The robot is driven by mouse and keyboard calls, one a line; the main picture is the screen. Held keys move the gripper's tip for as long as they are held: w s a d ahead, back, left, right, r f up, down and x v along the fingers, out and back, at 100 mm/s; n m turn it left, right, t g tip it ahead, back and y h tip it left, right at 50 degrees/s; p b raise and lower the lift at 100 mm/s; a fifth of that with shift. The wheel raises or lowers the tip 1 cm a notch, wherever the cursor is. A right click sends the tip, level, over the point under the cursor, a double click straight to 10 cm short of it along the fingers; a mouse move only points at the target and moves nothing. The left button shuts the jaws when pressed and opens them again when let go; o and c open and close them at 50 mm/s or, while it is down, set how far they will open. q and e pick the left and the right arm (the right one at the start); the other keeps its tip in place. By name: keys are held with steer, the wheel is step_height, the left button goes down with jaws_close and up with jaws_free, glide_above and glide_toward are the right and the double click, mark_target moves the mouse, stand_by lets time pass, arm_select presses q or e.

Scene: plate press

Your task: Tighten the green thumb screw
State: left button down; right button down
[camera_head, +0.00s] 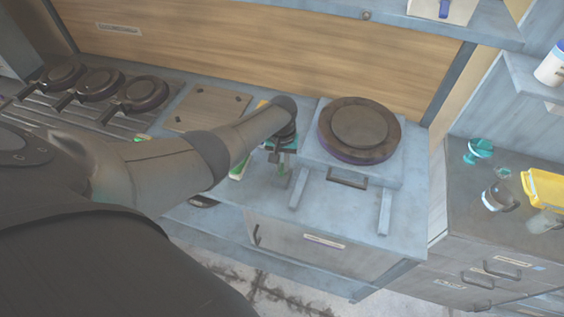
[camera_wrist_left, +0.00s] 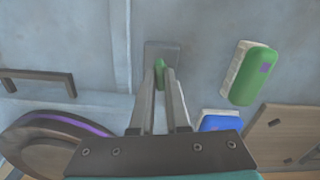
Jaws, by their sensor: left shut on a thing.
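The green thumb screw (camera_wrist_left: 159,72) shows in the left wrist view between my fingertips, in front of a small grey block (camera_wrist_left: 162,48). My left gripper (camera_wrist_left: 160,88) is shut on the screw, and its fingers hide part of it. In the head view my left gripper (camera_head: 284,172) points down at the left side of the plate press (camera_head: 311,150). The press has a round dark plate (camera_head: 360,124) with a purple edge below it. I cannot tell how far the screw is turned. My right gripper is in neither view.
A green and white sponge-like block (camera_wrist_left: 252,72) and a blue one (camera_wrist_left: 218,122) lie near the gripper. The press has a front handle (camera_head: 347,178). Dark round pans (camera_head: 100,84) stand far left. A yellow tray (camera_head: 545,188) is on the right counter.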

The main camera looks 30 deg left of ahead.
arm_select(q)
steer(key=m, duration=0.4)
steer(key=shift+m, duration=0.3)
steer(key=m, duration=1.1)
steer(key=shift+b, duration=0.3)
steer(key=shift+m, duration=2.2)
steer(key=shift+b, duration=0.3)
steer(key=c, duration=0.9)
jaws_free()
